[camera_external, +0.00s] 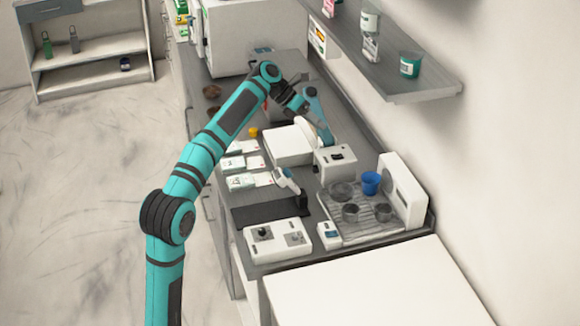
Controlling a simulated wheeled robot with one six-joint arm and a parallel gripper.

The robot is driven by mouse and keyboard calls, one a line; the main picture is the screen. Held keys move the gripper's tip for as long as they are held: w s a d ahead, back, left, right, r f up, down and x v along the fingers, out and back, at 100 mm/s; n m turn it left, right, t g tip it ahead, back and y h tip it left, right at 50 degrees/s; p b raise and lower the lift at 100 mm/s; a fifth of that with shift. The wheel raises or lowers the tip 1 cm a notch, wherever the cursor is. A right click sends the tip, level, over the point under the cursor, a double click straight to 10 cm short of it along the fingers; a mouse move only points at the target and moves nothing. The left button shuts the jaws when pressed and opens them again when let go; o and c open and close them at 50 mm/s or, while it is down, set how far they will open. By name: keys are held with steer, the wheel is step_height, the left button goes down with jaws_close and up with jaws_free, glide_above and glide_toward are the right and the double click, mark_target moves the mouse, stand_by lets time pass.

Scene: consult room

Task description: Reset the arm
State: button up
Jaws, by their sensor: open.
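My teal and dark grey arm rises from the lower left and bends at its top over the grey counter (222,142).
A wall shelf (427,88) overhangs the right side. The floor at left is clear.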

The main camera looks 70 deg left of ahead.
steer(key=w+d+r+n+t+h, duration=0.1)
steer(key=d+r+t, duration=0.2)
steer(key=d+r, duration=0.5)
steer(key=w+d+r+n+t+h, duration=0.1)
steer(key=d+r+n+t, duration=0.3)
steer(key=d, duration=0.9)
steer(key=s+d+r+n+t+y, duration=0.2)
steer(key=s+d+r+n+t, duration=0.45)
steer(key=d, duration=0.75)
steer(key=s+d+f+n+y, duration=0.2)
steer(key=s+n+y, duration=0.1)
steer(key=s+n, duration=0.3)
steer(key=s+d+f+n+y, duration=0.1)
steer(key=s+d+n+y, duration=0.15)
steer(key=s+n, duration=0.4)
steer(key=s+d+f+n+g, duration=0.2)
steer(key=s+f+n, duration=0.3)
steer(key=f, duration=0.6)
steer(key=s+d+f+n+g, duration=0.2)
steer(key=s+d+f+n, duration=0.3)
steer(key=s+f, duration=0.3)
step_height(320, 180, down, 3)
steer(key=shift+s+r+g, duration=0.15)
steer(key=shift+s+g, duration=0.2)
steer(key=shift+s, duration=0.05)
